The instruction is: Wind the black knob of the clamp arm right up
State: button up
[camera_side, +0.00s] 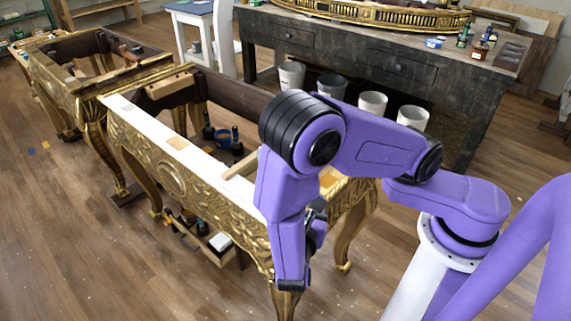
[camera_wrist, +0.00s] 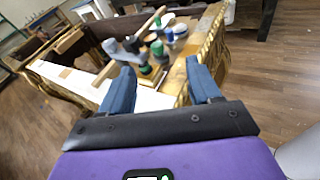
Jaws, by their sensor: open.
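My gripper (camera_wrist: 157,72) is open, with its two blue fingers apart and nothing seen held between them. In the side view my arm reaches down at the near end of the gilt console (camera_side: 185,165), and the fingers cannot be made out. In the wrist view the console (camera_wrist: 150,101) lies beyond the fingers. A grey shape with a dark part (camera_wrist: 121,50) shows past the left finger; I cannot tell whether it is the clamp arm. The black knob cannot be clearly picked out in either view. My arm hides part of the console's near end.
A second gilt frame (camera_side: 62,85) stands at the left. A dark workbench (camera_side: 400,68) stands behind, with white buckets (camera_side: 372,104) below. Wooden floor (camera_side: 80,235) is clear at front left.

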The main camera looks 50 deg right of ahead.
notch_tip(320, 180, down, 3)
jog(key=a+n+t, duration=0.3)
jog(key=n+t, duration=0.1)
jog(key=shift+y, duration=0.3)
jog(key=x, duration=1.8)
jog(key=shift+w+a+r, duration=0.15)
jog(key=shift+a+r, duration=0.05)
jog(key=shift+r, duration=0.05)
jog(key=c, duration=1)
